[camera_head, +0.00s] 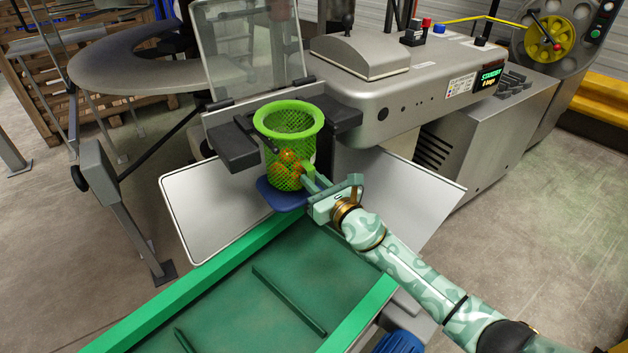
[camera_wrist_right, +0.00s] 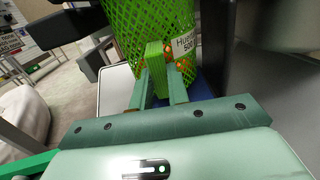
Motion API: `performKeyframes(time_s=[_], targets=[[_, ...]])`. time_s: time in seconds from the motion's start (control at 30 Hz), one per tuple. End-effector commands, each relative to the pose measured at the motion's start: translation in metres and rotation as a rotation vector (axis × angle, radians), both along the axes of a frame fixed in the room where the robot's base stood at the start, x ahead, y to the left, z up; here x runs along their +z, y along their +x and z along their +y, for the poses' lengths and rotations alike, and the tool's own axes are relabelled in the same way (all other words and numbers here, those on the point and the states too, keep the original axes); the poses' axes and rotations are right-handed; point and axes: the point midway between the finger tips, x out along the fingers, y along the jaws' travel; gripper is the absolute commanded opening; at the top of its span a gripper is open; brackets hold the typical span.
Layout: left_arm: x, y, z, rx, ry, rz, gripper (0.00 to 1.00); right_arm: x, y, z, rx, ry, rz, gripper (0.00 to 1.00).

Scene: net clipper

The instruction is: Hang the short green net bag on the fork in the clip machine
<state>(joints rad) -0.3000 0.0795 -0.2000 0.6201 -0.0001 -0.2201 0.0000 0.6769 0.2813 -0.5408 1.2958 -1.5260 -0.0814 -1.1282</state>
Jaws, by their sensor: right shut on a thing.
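The short green net bag (camera_head: 290,128) stands upright with orange fruit in its lower part, at the front of the clip machine (camera_head: 390,90). Its open green rim faces up between dark blocks of the machine. My right gripper (camera_head: 308,178) reaches it from the lower right and is shut on a green tab on the bag's side. In the right wrist view the bag (camera_wrist_right: 135,25) shows with the green tab (camera_wrist_right: 155,70) between the fingers and a white label beside it. The fork cannot be told apart behind the bag. My left gripper is not in view.
A blue pad (camera_head: 281,195) lies under the bag. A green-edged conveyor (camera_head: 230,290) with raised bars runs in front. Metal trays (camera_head: 215,215) flank the bag. A clear guard (camera_head: 248,45) stands behind, and a grey ring table (camera_head: 130,70) is at the left.

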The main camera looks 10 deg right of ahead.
Motion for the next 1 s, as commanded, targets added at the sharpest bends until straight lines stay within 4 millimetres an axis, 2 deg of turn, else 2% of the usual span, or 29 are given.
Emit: performKeyframes(time_s=[0.67,0.7,0.77,1.0], targets=[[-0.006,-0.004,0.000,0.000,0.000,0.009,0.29,-0.011,-0.001,0.000,0.001,-0.002,0.005,0.00],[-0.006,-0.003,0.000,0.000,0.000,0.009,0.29,-0.012,-0.001,0.000,0.001,-0.002,0.006,0.25],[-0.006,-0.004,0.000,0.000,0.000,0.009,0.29,-0.012,-0.001,0.000,0.001,-0.002,0.006,0.42],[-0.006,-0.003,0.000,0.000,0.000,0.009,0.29,-0.011,-0.001,0.000,0.001,-0.001,0.004,0.42]])
